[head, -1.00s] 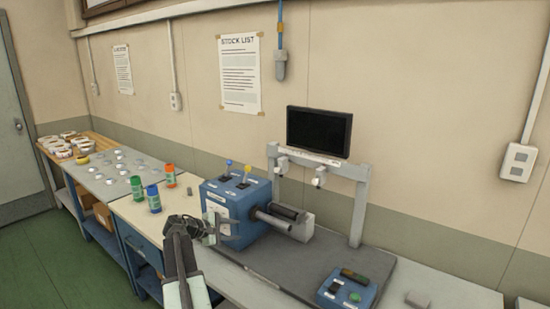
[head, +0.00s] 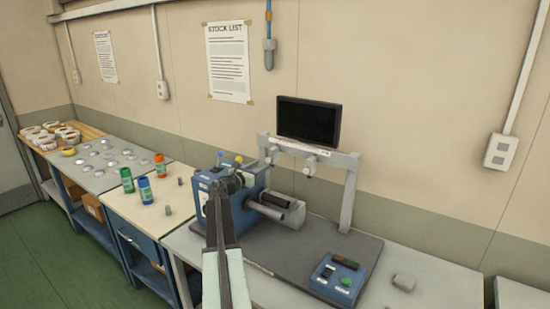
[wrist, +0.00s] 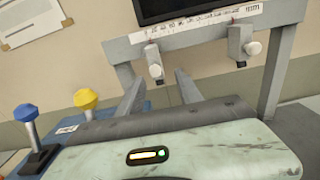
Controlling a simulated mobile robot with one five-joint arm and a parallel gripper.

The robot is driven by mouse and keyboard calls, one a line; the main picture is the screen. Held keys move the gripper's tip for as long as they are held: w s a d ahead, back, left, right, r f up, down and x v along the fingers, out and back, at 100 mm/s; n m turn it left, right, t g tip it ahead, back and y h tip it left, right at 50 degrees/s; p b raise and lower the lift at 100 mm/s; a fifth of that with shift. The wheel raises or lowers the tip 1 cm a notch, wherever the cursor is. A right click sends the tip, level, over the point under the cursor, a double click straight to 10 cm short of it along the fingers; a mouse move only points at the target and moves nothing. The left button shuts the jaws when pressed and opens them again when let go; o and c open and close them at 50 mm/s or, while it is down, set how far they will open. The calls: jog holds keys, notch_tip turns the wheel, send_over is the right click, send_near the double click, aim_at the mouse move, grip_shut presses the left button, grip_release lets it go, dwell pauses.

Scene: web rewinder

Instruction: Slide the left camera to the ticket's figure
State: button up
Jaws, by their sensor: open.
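The left camera (head: 273,155) is a small grey block with a pale knob, hanging from the grey frame's crossbar. It also shows in the wrist view (wrist: 154,62). The right camera (head: 309,167) hangs further right on the same bar. A white scale strip (wrist: 195,23) runs along the bar; its figures are too small to read. My gripper (wrist: 160,78) is open and empty, its two grey fingers apart, with the left camera just beyond and above the tips in the picture. In the head view my gripper (head: 236,179) covers part of the blue rewinder. I cannot make out a ticket's figure.
The blue rewinder (head: 252,208) has a blue-knobbed lever (wrist: 30,113) and a yellow-knobbed lever (wrist: 85,98) left of my fingers. A dark monitor (head: 308,121) stands above the bar. A blue button box (head: 338,281) sits at the front right of the dark base plate.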

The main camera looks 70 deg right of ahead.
aim_at(268, 161)
jog(key=x, duration=0.7)
jog(key=shift+w+d, duration=0.3)
jog(key=shift+d, duration=0.05)
jog(key=shift+a, duration=0.1)
grip_shut()
jog(key=shift+s, duration=0.1)
dwell(0.9)
